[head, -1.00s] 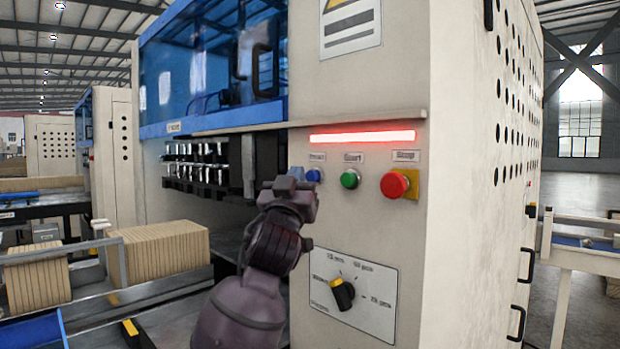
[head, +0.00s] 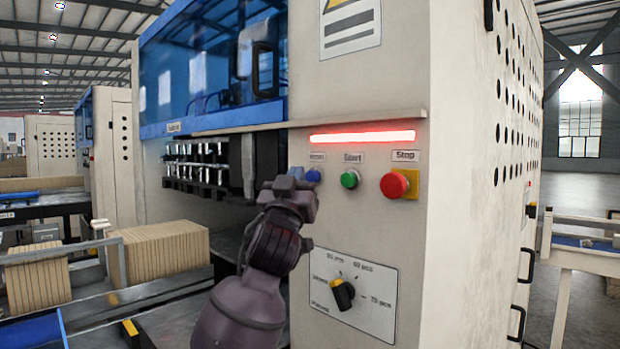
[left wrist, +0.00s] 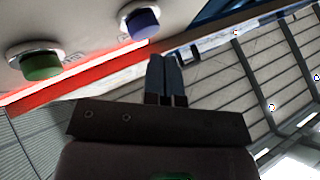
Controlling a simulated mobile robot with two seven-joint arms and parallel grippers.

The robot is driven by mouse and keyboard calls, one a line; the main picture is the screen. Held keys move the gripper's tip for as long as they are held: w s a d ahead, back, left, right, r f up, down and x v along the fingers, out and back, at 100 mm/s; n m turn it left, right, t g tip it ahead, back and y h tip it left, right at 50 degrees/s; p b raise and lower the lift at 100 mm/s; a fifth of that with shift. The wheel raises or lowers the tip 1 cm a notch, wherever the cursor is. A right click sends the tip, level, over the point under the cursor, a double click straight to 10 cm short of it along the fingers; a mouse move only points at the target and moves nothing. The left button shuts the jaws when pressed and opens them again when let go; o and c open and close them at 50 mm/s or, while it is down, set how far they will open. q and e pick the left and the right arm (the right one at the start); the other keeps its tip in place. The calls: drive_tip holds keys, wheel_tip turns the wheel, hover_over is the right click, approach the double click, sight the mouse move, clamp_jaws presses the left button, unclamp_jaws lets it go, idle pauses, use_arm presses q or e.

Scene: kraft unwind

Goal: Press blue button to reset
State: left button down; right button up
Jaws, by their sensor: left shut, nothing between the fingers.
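The blue button (head: 313,175) sits at the left of the button row on the machine's front panel, under a lit red bar. It also shows in the left wrist view (left wrist: 142,22), near the top. My left gripper (head: 297,173) is shut and empty, just left of the blue button in the head view. In the left wrist view its closed fingers (left wrist: 165,75) point up, just below and right of the button. I cannot tell whether the fingertips touch it. My right gripper is not in view.
A green button (head: 349,179) and a red stop button (head: 395,184) are to the right of the blue one. A rotary dial (head: 342,294) is below. A ledge (head: 360,123) juts out above the red light bar (head: 362,136). Stacked cardboard (head: 160,250) stands at left.

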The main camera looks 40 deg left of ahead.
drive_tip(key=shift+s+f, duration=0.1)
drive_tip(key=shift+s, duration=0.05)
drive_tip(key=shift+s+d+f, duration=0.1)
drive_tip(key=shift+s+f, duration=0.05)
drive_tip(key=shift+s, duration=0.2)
use_arm(q)
drive_tip(key=shift+w, duration=0.15)
drive_tip(key=shift+w, duration=0.25)
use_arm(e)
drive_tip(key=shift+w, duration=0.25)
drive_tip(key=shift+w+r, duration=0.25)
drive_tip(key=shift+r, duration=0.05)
use_arm(q)
drive_tip(key=shift+w, duration=0.2)
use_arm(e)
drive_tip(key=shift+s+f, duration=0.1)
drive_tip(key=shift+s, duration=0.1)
